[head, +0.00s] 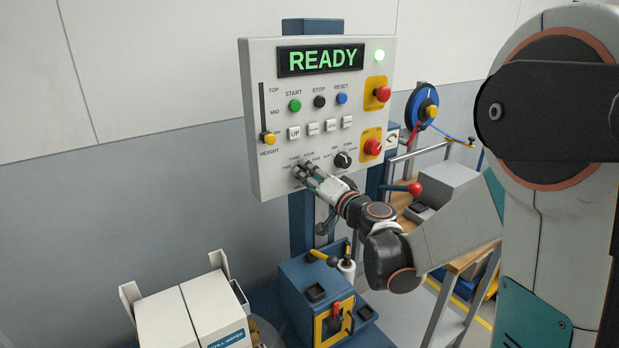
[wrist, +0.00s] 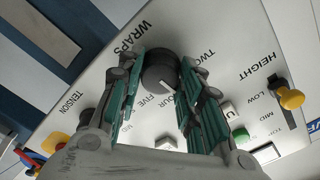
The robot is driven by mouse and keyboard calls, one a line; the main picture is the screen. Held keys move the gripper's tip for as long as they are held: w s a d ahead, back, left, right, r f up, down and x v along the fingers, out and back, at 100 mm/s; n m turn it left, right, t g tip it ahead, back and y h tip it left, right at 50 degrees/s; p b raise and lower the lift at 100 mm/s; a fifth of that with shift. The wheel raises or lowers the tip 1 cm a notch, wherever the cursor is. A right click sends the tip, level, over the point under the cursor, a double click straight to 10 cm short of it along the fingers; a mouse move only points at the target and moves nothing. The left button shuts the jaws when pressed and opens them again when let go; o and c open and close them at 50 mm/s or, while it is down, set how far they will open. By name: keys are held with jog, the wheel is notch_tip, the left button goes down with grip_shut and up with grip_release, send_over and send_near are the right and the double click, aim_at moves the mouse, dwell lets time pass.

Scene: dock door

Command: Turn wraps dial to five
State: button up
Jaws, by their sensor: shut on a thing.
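The wraps dial (wrist: 158,66) is a dark round knob on the light grey panel, under the word WRAPS in the wrist view. Its white pointer line slants down and right in that view, toward the side of FOUR and away from FIVE; the exact mark is hard to tell. TWO, FOUR and FIVE can be read; other marks are hidden behind the fingers. My gripper (wrist: 161,75) is shut on the dial, one teal-padded finger on each side.
The control panel (head: 258,120) reads READY with a green lamp lit. The tension knob (head: 342,159) is right of my gripper, the yellow height slider (head: 269,139) up and left. A red emergency button (head: 383,93) sits at right. White boxes (head: 205,307) stand below.

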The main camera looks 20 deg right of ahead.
jog(key=m, duration=1.2)
jog(key=shift+m, duration=0.4)
dwell(0.3)
jog(key=o, duration=1.1)
jog(key=v, duration=1.2)
